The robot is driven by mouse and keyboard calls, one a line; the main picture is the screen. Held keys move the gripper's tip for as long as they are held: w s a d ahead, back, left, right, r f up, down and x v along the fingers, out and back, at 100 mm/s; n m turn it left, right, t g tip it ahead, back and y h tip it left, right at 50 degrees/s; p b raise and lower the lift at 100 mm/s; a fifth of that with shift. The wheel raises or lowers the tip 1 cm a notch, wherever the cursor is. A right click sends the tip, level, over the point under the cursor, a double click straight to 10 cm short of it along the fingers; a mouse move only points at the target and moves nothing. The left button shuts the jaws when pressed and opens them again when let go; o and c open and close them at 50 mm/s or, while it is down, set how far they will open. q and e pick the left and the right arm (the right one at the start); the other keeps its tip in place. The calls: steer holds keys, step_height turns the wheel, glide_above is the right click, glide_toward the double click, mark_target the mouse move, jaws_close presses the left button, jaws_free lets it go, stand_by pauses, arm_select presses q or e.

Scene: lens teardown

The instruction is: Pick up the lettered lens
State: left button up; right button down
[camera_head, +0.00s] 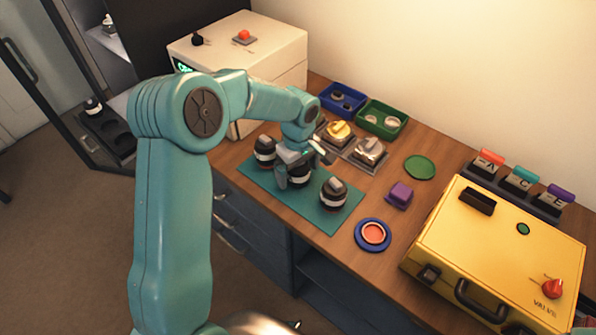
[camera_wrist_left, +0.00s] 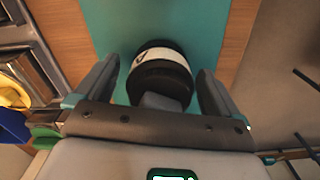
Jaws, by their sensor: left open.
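Several dark, round lenses with pale bands stand on a teal mat (camera_head: 257,184). One lens (camera_head: 265,150) is at the left end, one (camera_head: 333,190) at the right end, and the middle lens (camera_head: 300,176) is partly hidden by my left gripper (camera_head: 303,167). In the left wrist view the middle lens (camera_wrist_left: 160,80) sits between the two open fingers of my left gripper (camera_wrist_left: 160,85), with a gap on each side. Its white band carries a dark mark, too small to read surely. The letters on the other lenses are not legible. My right gripper is out of view.
Behind the mat are a metal tray with gold and silver pieces (camera_head: 340,132), a blue bin (camera_head: 343,98) and a green bin (camera_head: 382,119). A purple block (camera_head: 399,195) and a blue dish (camera_head: 373,235) lie to the right, before a large yellow case (camera_head: 495,255).

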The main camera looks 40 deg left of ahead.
arm_select(q)
steer(key=c, duration=1.1)
steer(key=shift+r, duration=0.1)
